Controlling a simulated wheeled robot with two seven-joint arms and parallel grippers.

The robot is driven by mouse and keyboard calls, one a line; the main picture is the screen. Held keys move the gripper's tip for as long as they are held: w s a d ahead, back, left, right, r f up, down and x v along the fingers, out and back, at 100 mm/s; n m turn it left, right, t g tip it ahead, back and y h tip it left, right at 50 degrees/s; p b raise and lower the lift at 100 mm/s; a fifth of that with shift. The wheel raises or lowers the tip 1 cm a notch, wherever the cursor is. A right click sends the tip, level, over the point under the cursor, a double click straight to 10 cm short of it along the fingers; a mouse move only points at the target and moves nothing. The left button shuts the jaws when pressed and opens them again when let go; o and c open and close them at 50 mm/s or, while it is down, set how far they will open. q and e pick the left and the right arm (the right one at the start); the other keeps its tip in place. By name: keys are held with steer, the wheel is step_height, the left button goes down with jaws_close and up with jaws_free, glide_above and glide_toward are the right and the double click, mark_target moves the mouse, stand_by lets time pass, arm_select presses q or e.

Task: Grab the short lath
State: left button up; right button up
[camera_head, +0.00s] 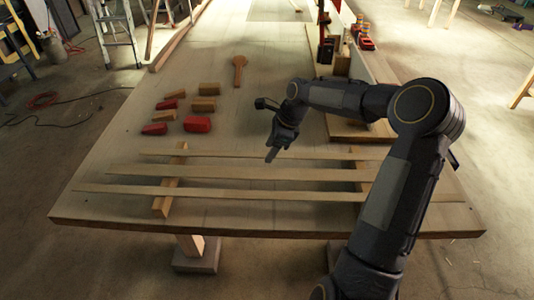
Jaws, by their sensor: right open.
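Three thin pale laths lie side by side across two wooden support blocks near the table's front edge. They are the back lath (220,154), the middle lath (230,173) and the front lath (230,193). The front lath looks longest; my right arm covers part of the right-hand ends, so I cannot tell surely which is the short lath. The left support block (163,206) shows below the laths; the right support block (362,187) is partly hidden. My right gripper (272,155) is open and empty, pointing down near the back lath. My left gripper is not in view.
Several red and wooden blocks (197,124) lie behind the laths at left. A wooden mallet-like piece (239,70) lies farther back. Red-handled tools (364,42) stand on the right. The table (120,215) is bare around its middle.

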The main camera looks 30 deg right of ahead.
steer(key=shift+f, duration=0.15)
steer(key=c, duration=1.1)
